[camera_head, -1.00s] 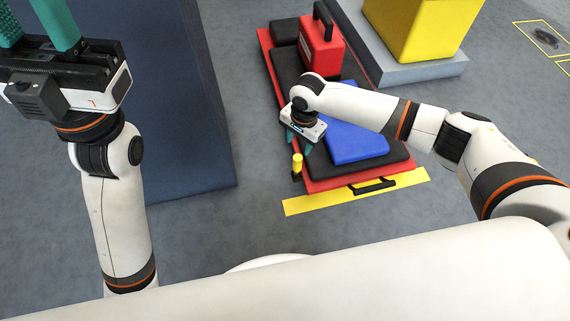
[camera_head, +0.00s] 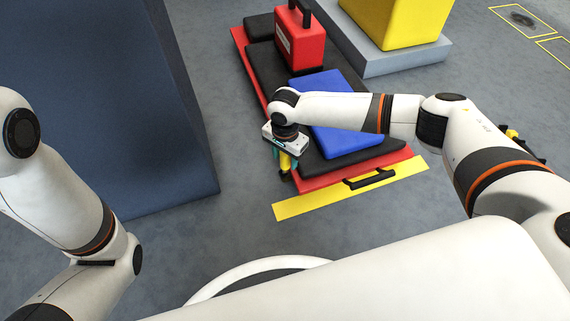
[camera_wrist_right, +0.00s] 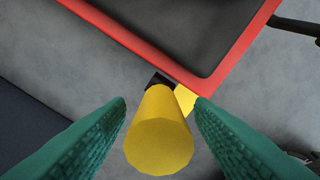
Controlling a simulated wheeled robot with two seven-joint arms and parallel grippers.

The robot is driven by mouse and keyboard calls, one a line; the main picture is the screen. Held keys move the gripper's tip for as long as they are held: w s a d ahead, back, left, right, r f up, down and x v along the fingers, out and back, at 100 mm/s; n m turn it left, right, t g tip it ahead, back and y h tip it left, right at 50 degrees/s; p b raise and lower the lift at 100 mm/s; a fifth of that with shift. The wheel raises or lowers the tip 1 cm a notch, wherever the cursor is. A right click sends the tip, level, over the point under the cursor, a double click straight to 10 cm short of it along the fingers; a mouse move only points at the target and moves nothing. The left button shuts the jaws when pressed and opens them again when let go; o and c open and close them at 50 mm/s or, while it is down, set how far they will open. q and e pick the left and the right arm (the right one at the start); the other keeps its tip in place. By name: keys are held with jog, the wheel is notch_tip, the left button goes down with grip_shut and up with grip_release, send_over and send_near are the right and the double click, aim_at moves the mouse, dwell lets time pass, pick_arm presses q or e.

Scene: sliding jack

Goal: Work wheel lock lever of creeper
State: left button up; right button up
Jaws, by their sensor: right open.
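The creeper is a low red frame (camera_head: 400,158) with a black pad (camera_head: 265,68), on the grey floor in the head view. Its yellow, round-ended lever (camera_head: 285,163) is at the near left corner. In the right wrist view the lever (camera_wrist_right: 160,140) points up toward the camera, beside the red frame's corner. My right gripper (camera_head: 283,160) is over that corner, pointing down. Its teal fingers (camera_wrist_right: 160,112) are open, one on each side of the lever, with visible gaps. My left gripper is out of view; only the left arm shows.
A red case (camera_head: 300,45) and a blue pad (camera_head: 335,135) lie on the creeper. A yellow strip (camera_head: 300,208) is in front of it. A tall dark blue block (camera_head: 120,100) stands left. A yellow block (camera_head: 400,20) on a grey base is behind. Open floor lies between.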

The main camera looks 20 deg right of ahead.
jog(key=shift+f+b, duration=0.3)
jog(key=shift+f, duration=0.5)
jog(key=shift+c, duration=0.4)
grip_shut()
jog(key=shift+r, duration=0.1)
